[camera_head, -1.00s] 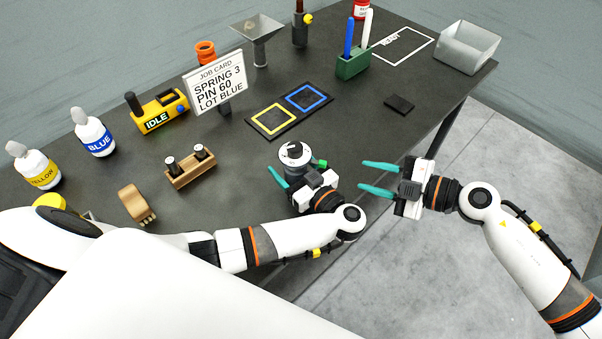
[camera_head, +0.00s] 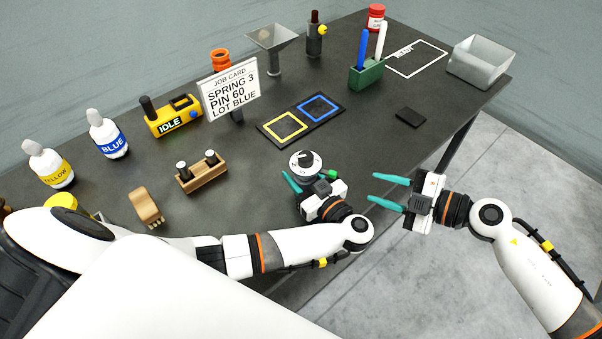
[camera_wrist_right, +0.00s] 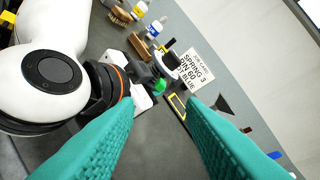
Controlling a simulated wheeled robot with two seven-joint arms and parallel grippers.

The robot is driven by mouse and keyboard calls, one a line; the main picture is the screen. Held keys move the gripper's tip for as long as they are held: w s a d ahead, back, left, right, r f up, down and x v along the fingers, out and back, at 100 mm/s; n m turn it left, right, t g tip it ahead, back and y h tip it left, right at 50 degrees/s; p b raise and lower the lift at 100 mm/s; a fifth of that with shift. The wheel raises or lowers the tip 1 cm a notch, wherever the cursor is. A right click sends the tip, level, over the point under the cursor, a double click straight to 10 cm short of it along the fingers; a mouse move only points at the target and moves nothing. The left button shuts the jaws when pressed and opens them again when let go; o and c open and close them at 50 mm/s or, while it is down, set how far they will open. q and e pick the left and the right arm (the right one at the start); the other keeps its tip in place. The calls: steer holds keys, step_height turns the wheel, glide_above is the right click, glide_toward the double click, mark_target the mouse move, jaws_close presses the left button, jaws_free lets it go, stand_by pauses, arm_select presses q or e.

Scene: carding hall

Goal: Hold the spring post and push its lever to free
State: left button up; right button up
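The spring post (camera_head: 305,163) has a round white dial top with a black knob and stands near the table's front edge. A bright green lever tip (camera_head: 332,174) sticks out at its right. The post's dark body and the green tip (camera_wrist_right: 160,87) also show in the right wrist view. My left gripper (camera_head: 304,177) is at the post, one teal finger along its left side. The other finger is hidden, so I cannot tell whether it grips. My right gripper (camera_head: 388,191) is open and empty, to the right of the post and apart from it, pointing left.
Behind the post lies a black pad (camera_head: 266,129) with yellow and blue squares. A job card (camera_head: 231,92), a yellow box reading IDLE (camera_head: 172,118), a wooden pin block (camera_head: 202,174) and a green pen holder (camera_head: 367,75) stand around. A flat black block (camera_head: 410,118) lies to the right.

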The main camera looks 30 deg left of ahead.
steer(key=shift+c, duration=0.2)
steer(key=shift+w+r, duration=0.1)
steer(key=shift+c, duration=1.4)
steer(key=w+a+r+m+t+y, duration=0.1)
steer(key=w+r+m+t, duration=0.1)
steer(key=r, duration=0.1)
steer(key=w+a+r+m+t, duration=0.2)
steer(key=r, duration=0.1)
steer(key=w+a+r+m+t+y, duration=0.1)
steer(key=w+r+m, duration=0.1)
steer(key=w+r, duration=0.1)
steer(key=shift+w+a+r+t+y, duration=0.1)
steer(key=shift+a+r+t+y, duration=0.05)
steer(key=shift+a+t+y, duration=0.2)
jaws_close()
steer(key=w+a+r+m+t+h, duration=0.2)
steer(key=w+m+t+h, duration=0.25)
steer(key=m, duration=0.45)
steer(key=w+a+r+m+t+h, duration=0.2)
steer(key=w+m+t+h, duration=0.1)
steer(key=w+m+h, duration=0.4)
steer(key=s+a+f+m+g+h, duration=0.1)
steer(key=s+f+g+h, duration=0.1)
steer(key=s+g, duration=0.3)
steer(key=s+a+f+m+g+h, duration=0.2)
steer(key=s+g, duration=0.3)
steer(key=s, duration=0.6)
steer(key=shift+s+f+h, duration=0.15)
steer(key=shift+f+h, duration=0.2)
steer(key=shift+h, duration=0.35)
